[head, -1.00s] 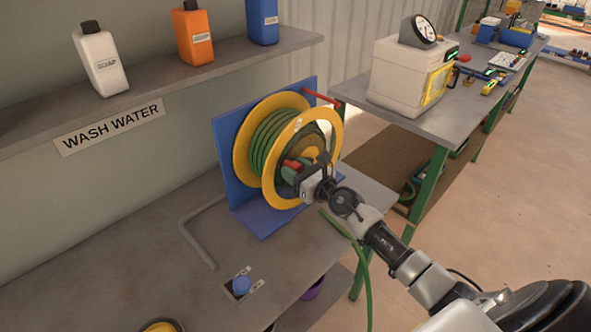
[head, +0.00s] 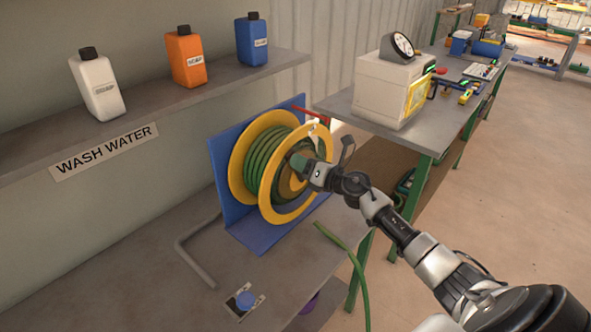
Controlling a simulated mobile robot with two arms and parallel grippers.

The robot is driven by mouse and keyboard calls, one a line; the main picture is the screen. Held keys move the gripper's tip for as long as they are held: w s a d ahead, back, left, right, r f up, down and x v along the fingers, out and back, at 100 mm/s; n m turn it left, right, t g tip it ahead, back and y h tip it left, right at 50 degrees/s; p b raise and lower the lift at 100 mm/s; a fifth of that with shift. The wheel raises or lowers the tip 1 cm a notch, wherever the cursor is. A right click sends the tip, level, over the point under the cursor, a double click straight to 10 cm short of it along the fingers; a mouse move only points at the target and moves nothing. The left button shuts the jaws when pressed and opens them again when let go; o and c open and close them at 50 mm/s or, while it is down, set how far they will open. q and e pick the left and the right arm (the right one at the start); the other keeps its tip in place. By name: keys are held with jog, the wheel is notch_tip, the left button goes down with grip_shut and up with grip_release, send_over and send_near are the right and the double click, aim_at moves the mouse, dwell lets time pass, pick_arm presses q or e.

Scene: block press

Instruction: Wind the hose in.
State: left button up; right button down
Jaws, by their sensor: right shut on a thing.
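The hose reel has yellow flanges (head: 241,185) on a blue bracket (head: 222,172) standing on the grey bench. Green hose (head: 262,155) is wound between the flanges. A loose length of green hose (head: 348,258) lies over the bench's front edge and hangs down out of view. My right gripper (head: 301,165) is at the front flange, near the reel's centre, shut on what seems to be the crank handle, which is mostly hidden by the jaws. My left gripper is not in view.
A grey bent bar (head: 190,262) and a blue knob on a plate (head: 244,300) are on the bench, left of and in front of the reel. A shelf (head: 150,120) with several bottles is above. A second table (head: 345,103) with a white gauge box (head: 385,95) stands behind right.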

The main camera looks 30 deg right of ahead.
jog(key=shift+w+d+r+m, duration=0.2)
jog(key=shift+d+r+m, duration=0.1)
jog(key=shift+d+m, duration=0.35)
jog(key=shift+w+d+r+m, duration=0.15)
jog(key=shift+d+r+m, duration=0.15)
jog(key=shift+d+m, duration=0.3)
jog(key=shift+w+d+r+m, duration=0.1)
jog(key=shift+w+d+m, duration=0.05)
jog(key=shift+d+m, duration=0.35)
jog(key=shift+w+d+m, duration=0.15)
jog(key=shift+d+m, duration=0.25)
jog(key=shift+m, duration=0.05)
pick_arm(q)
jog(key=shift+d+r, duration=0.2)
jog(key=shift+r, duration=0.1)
pick_arm(e)
jog(key=shift+d+m, duration=0.25)
jog(key=shift+m, duration=0.05)
jog(key=c, duration=0.9)
grip_release()
jog(key=shift+o, duration=1.2)
jog(key=shift+d, duration=0.1)
